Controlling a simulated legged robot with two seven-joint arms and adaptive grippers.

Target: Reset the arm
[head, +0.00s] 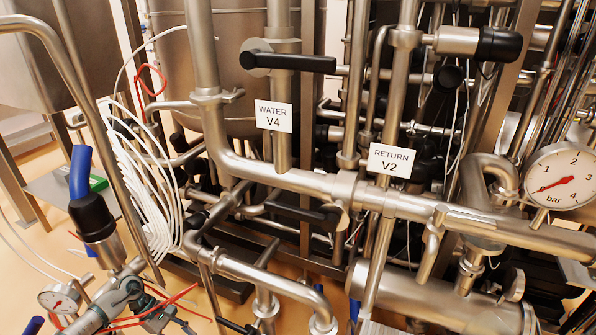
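A black lever handle (290,62) lies roughly level above the "WATER V4" label (274,117). Another black lever (296,212) lies below, left of the "RETURN V2" label (390,160).
Steel pipes (310,183) fill the middle and right. A pressure gauge (563,177) is at the right edge, a small gauge (60,300) at lower left. A blue-and-black valve top (91,205) stands at left. White hoses (150,190) hang behind it. Tan floor (25,270) shows at left.

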